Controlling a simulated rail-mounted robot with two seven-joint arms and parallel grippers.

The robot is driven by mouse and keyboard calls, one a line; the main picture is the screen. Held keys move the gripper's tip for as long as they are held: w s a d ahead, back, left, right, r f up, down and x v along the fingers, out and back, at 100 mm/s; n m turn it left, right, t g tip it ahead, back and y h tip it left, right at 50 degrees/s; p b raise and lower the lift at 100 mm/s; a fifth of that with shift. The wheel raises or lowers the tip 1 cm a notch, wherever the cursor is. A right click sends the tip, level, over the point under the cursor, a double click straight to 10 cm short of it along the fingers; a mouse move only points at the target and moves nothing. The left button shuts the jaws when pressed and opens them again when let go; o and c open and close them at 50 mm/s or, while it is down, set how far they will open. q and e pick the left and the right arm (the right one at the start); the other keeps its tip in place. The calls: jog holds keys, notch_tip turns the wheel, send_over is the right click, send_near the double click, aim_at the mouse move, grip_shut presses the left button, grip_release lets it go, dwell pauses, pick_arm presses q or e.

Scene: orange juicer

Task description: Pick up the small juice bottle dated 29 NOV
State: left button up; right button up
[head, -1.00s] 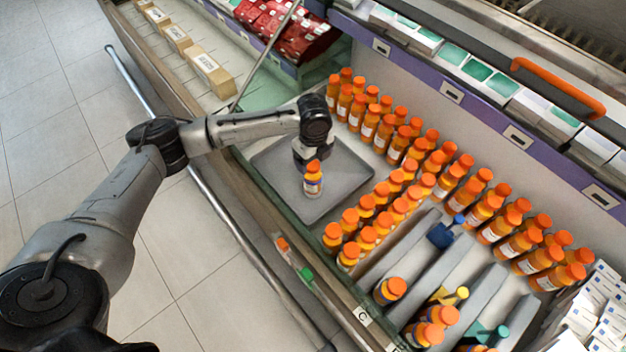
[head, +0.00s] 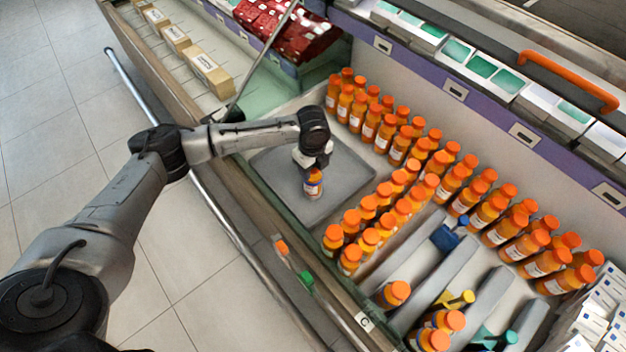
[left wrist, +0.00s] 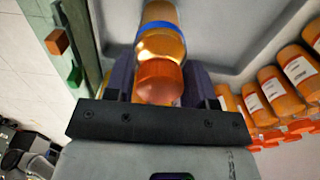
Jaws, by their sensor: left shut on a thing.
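A small juice bottle (head: 313,186) with an orange cap and a blue band stands on the grey tray (head: 350,172). My left gripper (head: 314,168) is shut on its upper part from above. In the left wrist view the bottle (left wrist: 161,50) sits between the two purple fingers, its cap toward the palm. The date on its label cannot be read. My right gripper is not in view.
Rows of orange-capped bottles (head: 400,150) stand to the right of the tray. Grey dividers (head: 440,262) with a few bottles and coloured pieces lie at the lower right. White boxes (head: 590,320) are at the far right. A glass edge and rail run along the front.

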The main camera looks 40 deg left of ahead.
pick_arm(q)
grip_shut()
